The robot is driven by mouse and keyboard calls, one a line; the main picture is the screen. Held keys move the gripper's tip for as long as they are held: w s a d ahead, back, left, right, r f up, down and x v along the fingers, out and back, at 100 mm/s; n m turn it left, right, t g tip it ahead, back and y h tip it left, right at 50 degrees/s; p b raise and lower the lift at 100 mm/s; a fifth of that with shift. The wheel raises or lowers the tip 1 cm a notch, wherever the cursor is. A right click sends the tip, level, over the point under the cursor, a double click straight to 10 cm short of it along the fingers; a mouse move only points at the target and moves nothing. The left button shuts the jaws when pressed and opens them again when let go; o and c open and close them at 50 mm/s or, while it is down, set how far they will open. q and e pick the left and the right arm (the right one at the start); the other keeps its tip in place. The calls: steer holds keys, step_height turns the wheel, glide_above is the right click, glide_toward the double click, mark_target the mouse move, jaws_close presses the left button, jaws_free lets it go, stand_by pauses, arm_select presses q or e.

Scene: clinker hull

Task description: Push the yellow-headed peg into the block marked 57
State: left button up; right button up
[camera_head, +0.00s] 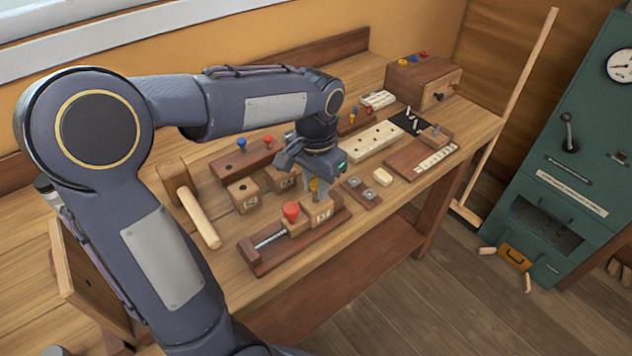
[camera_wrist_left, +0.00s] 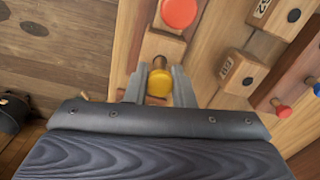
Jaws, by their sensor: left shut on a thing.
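The yellow-headed peg (camera_head: 313,186) is between the fingers of my left gripper (camera_head: 312,184), which is shut on it. Its yellow head (camera_wrist_left: 159,84) and part of its shank show in the left wrist view. The peg is over a small wooden block (camera_head: 321,214) at the right end of a dark wooden vise (camera_head: 262,264). This block has a pale label, too small to read surely as 57. I cannot tell whether the peg's tip is in its hole. My right gripper is not in view.
A red knob (camera_head: 291,209) stands beside the held block. Two labelled blocks (camera_head: 243,196) (camera_head: 284,178) and a mallet (camera_head: 197,215) lie behind and left. A peg rack (camera_head: 223,168) with blue and red pegs stands behind. The bench's front edge is close.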

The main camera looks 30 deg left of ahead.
arm_select(q)
steer(key=shift+f+b, duration=0.3)
steer(key=shift+f, duration=0.2)
steer(key=o, duration=1)
step_height(320, 180, up, 8)
steer(key=p, duration=0.7)
steer(key=shift+r, duration=0.15)
